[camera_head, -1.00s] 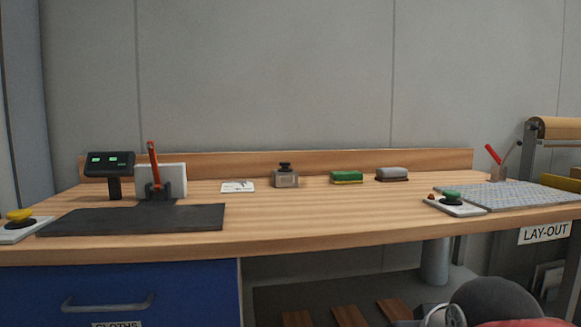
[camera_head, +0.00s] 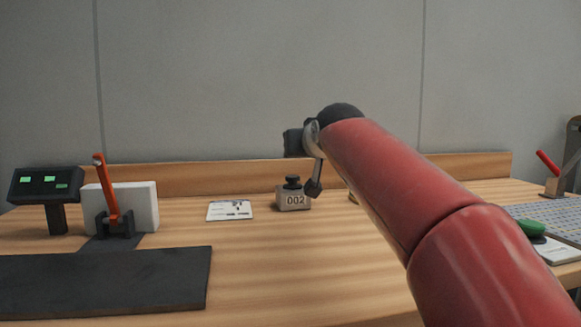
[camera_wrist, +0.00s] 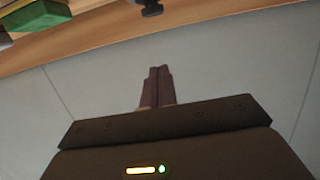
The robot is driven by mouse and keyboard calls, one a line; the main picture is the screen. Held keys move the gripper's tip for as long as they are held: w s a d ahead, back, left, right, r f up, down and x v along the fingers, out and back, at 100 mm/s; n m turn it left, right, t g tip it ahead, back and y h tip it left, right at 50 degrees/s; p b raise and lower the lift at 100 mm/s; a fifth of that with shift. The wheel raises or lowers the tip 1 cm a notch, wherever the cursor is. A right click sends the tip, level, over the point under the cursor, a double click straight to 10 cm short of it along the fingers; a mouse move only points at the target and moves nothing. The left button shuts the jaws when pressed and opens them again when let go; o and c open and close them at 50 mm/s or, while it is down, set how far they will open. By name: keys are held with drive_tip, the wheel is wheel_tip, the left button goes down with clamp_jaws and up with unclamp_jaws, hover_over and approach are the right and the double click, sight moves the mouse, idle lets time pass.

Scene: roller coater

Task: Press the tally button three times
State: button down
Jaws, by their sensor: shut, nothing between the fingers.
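The tally counter (camera_head: 293,201) is a small grey box on the bench, right of the white card, with a dark window reading 002. Its black button (camera_head: 293,183) stands on top. My red arm reaches in from the lower right, and its dark end is above and right of the counter. My gripper's fingers (camera_wrist: 157,72) are shut and empty in the wrist view, apart from the dark part of the counter (camera_wrist: 150,8) at the top edge. The fingertips cannot be made out clearly in the head view.
An orange lever (camera_head: 107,188) and a dark display (camera_head: 45,185) with green lights stand left, behind a black mat (camera_head: 105,282). A green block (camera_wrist: 35,15) shows in the wrist view. A green button (camera_head: 531,228) sits right. Bench front of the counter is clear.

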drive_tip(key=shift+s+r, duration=0.1)
drive_tip(key=p, duration=0.3)
hover_over(293, 179)
drive_tip(key=shift+s+d+f, duration=0.2)
drive_tip(key=shift+f, duration=0.35)
drive_tip(key=shift+s+d+f, duration=0.15)
drive_tip(key=shift+s+f, duration=0.05)
drive_tip(key=shift+f, duration=0.35)
drive_tip(key=shift+w+a+f, duration=0.1)
drive_tip(key=shift+w+f, duration=0.05)
drive_tip(key=shift+f, duration=0.35)
drive_tip(key=shift+w+f, duration=0.15)
drive_tip(key=shift+f, duration=1.55)
